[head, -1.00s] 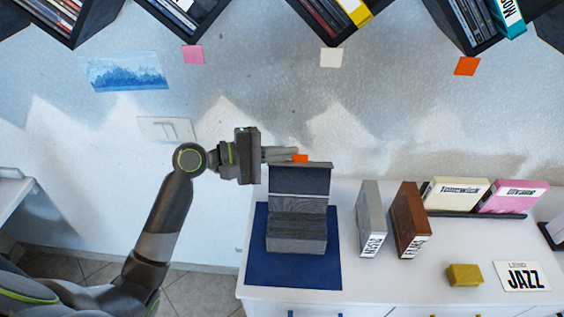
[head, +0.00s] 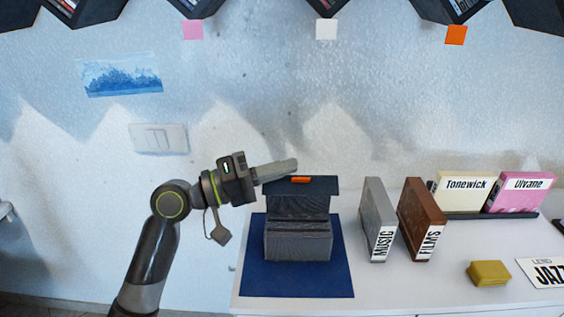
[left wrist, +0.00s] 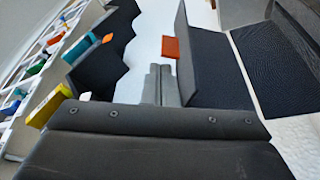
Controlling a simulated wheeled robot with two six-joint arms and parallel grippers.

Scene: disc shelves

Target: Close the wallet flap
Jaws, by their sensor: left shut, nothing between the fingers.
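The dark grey wallet (head: 298,243) stands on a blue mat (head: 255,280) on the white cabinet top. Its flap (head: 320,187) is raised above the body, with its top part leaning toward the front. An orange tab (head: 300,180) sits near the flap's top edge. My left gripper (head: 292,164) is shut and empty, its fingertips at the flap's top edge, slightly behind it; I cannot tell if they touch. In the left wrist view the shut fingers (left wrist: 160,85) lie beside the flap (left wrist: 197,60), near the orange tab (left wrist: 170,47). My right gripper is not in view.
A grey MUSIC box (head: 376,215) and a brown FILMS box (head: 421,215) stand right of the mat. A yellow block (head: 488,273) and a JAZZ card (head: 545,271) lie further right. Cream (head: 462,192) and pink (head: 521,190) cases stand behind. Diamond shelves hang above.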

